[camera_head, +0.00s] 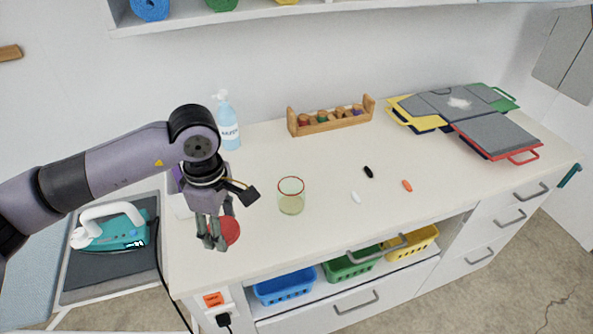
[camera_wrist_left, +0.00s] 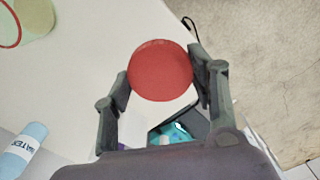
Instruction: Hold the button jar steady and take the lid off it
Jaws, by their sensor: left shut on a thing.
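The button jar (camera_head: 291,198) is a clear, pale greenish cylinder with a red rim line, standing upright and open on the white counter. Its edge also shows at the top left of the left wrist view (camera_wrist_left: 38,18). My left gripper (camera_head: 217,238) is to the left of the jar, apart from it, near the counter's left front edge. It is shut on the round red lid (camera_head: 231,230), which sits between the two fingers in the left wrist view (camera_wrist_left: 161,71). Whether the lid touches the counter is unclear. My right gripper is not in view.
A water bottle (camera_head: 228,122) stands behind my left arm. A wooden rack with spools (camera_head: 331,121) is at the back. Small black (camera_head: 368,172), white (camera_head: 356,197) and orange (camera_head: 407,185) pieces lie right of the jar. A teal iron (camera_head: 117,232) rests at left.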

